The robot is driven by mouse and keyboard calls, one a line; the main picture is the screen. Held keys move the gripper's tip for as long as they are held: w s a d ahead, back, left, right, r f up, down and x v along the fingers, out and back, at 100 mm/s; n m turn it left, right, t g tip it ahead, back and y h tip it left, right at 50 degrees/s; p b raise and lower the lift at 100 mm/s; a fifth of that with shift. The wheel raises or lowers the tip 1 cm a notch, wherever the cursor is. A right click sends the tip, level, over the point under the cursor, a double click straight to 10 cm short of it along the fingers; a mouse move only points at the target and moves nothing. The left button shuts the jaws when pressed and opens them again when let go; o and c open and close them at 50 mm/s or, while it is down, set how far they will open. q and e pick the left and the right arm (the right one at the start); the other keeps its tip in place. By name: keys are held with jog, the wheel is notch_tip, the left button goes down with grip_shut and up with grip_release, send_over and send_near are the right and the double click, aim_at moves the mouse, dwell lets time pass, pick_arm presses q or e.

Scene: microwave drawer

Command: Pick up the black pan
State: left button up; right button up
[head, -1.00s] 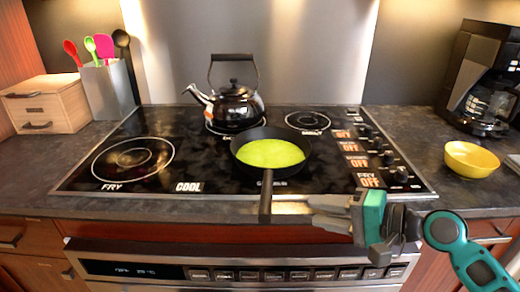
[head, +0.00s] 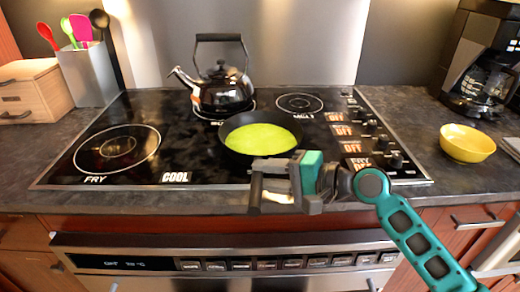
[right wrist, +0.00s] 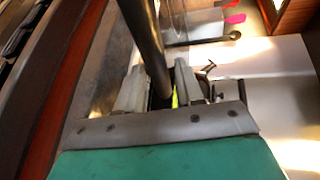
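The black pan (head: 232,150) with a yellow-green inside sits on the cooktop (head: 190,148), its handle (head: 256,190) pointing toward the front edge. My right gripper (head: 264,185) reaches in from the right at the handle, past the cooktop's front edge. In the right wrist view the dark handle (right wrist: 146,38) runs between the two fingers (right wrist: 158,92). The fingers stand apart on either side of it, with a thin gap showing on one side. Part of the handle is hidden by the gripper. My left gripper is not in view.
A black kettle (head: 222,92) stands behind the pan. A yellow bowl (head: 467,144) and a coffee maker (head: 482,62) are on the right counter. A utensil holder (head: 90,75) and wooden box (head: 34,92) are at left. The oven panel (head: 215,250) is below the handle.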

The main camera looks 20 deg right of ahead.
jog(key=x, duration=0.4)
jog(key=shift+a+f, duration=0.15)
jog(key=shift+c, duration=0.4)
grip_shut()
dwell(0.4)
dwell(0.3)
